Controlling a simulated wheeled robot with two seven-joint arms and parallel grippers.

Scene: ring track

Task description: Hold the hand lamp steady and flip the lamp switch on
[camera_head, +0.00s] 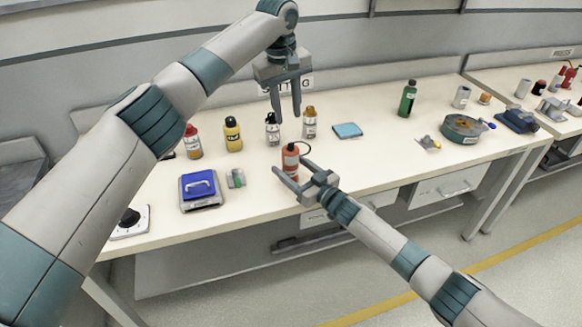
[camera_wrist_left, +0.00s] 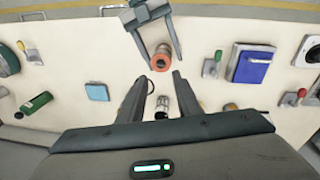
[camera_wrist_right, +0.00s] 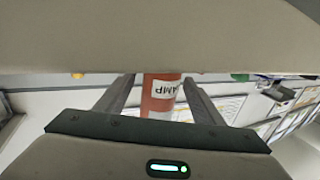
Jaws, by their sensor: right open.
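The hand lamp (camera_head: 290,163) is an orange-red upright cylinder near the bench's front edge, with a dark top and a black cord or loop beside it. My right gripper (camera_head: 288,166) is open, its fingers on either side of the lamp. In the right wrist view the lamp (camera_wrist_right: 160,97), lettered "AMP", stands between the spread fingers, with gaps visible. My left gripper (camera_head: 287,118) is open and empty, pointing down above and behind the lamp. In the left wrist view the lamp's round top (camera_wrist_left: 162,62) lies just beyond the left fingertips. The switch cannot be made out.
Several bottles (camera_head: 233,134) stand along the back. A blue-topped device (camera_head: 200,188) sits left, a blue pad (camera_head: 348,130) behind right. A green bottle (camera_head: 407,99) and a round green case (camera_head: 464,129) are farther right. Bench right of the lamp is mostly clear.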

